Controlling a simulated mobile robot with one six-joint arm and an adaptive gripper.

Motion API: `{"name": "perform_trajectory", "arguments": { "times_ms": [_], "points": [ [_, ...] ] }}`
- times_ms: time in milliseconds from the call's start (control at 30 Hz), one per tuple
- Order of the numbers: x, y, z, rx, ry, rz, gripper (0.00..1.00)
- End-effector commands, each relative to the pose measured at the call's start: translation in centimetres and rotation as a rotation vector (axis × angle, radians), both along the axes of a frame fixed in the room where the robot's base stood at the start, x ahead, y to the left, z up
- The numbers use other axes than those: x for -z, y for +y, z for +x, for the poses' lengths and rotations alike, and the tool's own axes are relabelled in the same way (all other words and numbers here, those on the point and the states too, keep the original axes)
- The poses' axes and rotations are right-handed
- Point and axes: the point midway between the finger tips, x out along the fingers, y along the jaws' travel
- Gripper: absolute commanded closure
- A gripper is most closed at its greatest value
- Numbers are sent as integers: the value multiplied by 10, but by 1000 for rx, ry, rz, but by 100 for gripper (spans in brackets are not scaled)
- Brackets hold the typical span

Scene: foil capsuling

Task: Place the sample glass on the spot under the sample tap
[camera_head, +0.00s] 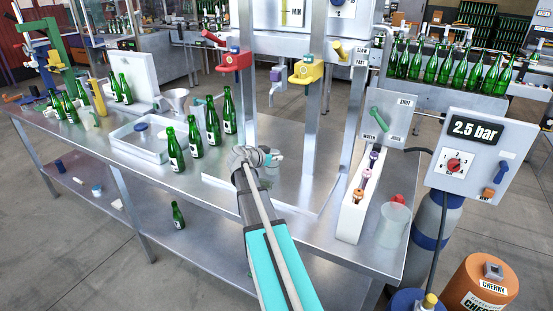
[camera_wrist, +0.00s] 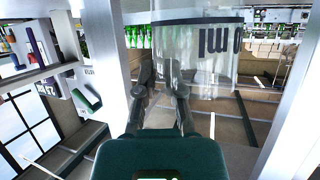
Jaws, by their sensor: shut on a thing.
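My gripper (camera_head: 268,156) is over the steel bench below the row of taps. In the wrist view my gripper (camera_wrist: 163,92) is shut on the clear sample glass (camera_wrist: 212,62), which has dark "ml" lettering. The head view barely shows the glass, small and partly hidden at the gripper. A small grey-purple tap (camera_head: 277,76) hangs between the red tap (camera_head: 236,61) and the yellow tap (camera_head: 306,72). The glass is below and close to the grey-purple tap in the picture; their exact alignment cannot be told. I cannot make out a marked spot beneath it.
Green bottles (camera_head: 213,124) stand left of my gripper, beside a white tray (camera_head: 139,141). A metal post (camera_head: 307,110) rises to the right. A long white holder (camera_head: 359,200) and a clear beaker (camera_head: 393,225) are at the bench's right end.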

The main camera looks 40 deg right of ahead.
Motion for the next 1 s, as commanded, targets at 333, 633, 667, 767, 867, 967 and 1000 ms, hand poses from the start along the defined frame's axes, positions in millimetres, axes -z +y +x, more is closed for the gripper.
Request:
{"name": "perform_trajectory", "arguments": {
  "times_ms": [333,633,667,767,867,967,1000],
  "points": [
    [2,1,1,-1,0,0,57],
    [2,1,1,-1,0,0,54],
    [2,1,1,-1,0,0,54],
    [1,1,1,-1,0,0,54],
    [-1,1,1,-1,0,0,54],
    [-4,7,0,-2,0,0,54],
    [-6,11,-1,-2,0,0,54]
  ]
}}
